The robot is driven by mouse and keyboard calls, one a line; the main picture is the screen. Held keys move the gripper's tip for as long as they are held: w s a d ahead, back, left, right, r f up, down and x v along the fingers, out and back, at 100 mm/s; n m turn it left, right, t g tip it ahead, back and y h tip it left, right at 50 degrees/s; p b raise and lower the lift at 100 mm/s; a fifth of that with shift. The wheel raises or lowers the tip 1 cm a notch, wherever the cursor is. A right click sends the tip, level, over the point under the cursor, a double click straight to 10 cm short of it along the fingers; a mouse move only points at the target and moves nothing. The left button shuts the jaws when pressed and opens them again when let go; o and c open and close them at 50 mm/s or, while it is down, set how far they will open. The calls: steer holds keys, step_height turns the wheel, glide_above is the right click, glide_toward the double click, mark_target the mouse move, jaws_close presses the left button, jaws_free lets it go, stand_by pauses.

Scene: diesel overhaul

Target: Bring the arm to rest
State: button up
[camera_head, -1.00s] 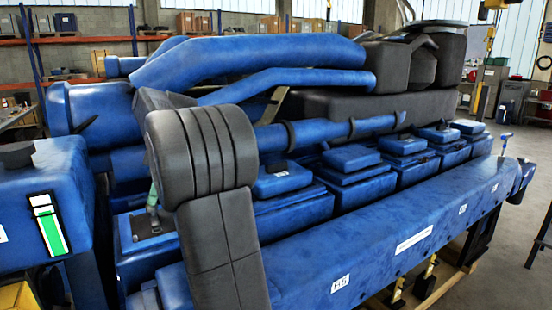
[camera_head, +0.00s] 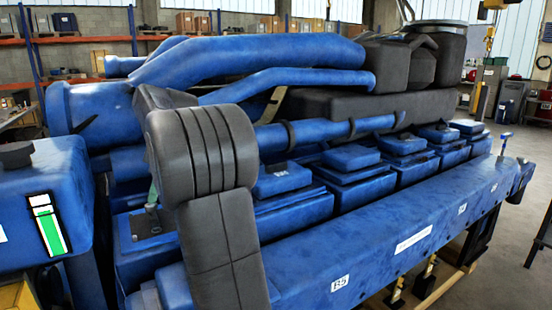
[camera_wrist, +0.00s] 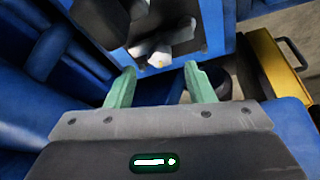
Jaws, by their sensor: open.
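My gripper (camera_wrist: 160,68) shows in the wrist view with two green fingers apart and nothing between them. Beyond the fingertips is a dark opening (camera_wrist: 105,22) in a blue body, with pale metal pieces (camera_wrist: 163,45) in it. I cannot tell whether the fingers touch anything. In the head view my grey arm stands bent in front of the near end of the big blue engine (camera_head: 400,245). The arm covers part of the engine, and the gripper is mostly hidden behind it; only a small green bit shows.
A blue tank (camera_head: 75,195) with a green-and-white gauge and black cap stands close at the left. A yellow box with a handle (camera_wrist: 275,65) is at the right of the wrist view. Shelves (camera_head: 90,42) line the back wall.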

mark_target(150, 205)
steer(key=v, duration=1.1)
steer(key=x, duration=1.4)
steer(key=shift+s+f+p, duration=0.1)
steer(key=shift+p, duration=0.3)
steer(key=shift+a+m, duration=0.1)
steer(key=shift+m, duration=0.2)
steer(key=shift+s+m+t, duration=0.15)
steer(key=shift+m+t, duration=0.45)
steer(key=shift+m, duration=0.6)
steer(key=m+t, duration=0.1)
steer(key=m, duration=0.3)
steer(key=shift+s+t, duration=0.1)
steer(key=shift+t, duration=0.2)
steer(key=b+v, duration=0.2)
steer(key=v, duration=1.1)
steer(key=shift+r, duration=0.35)
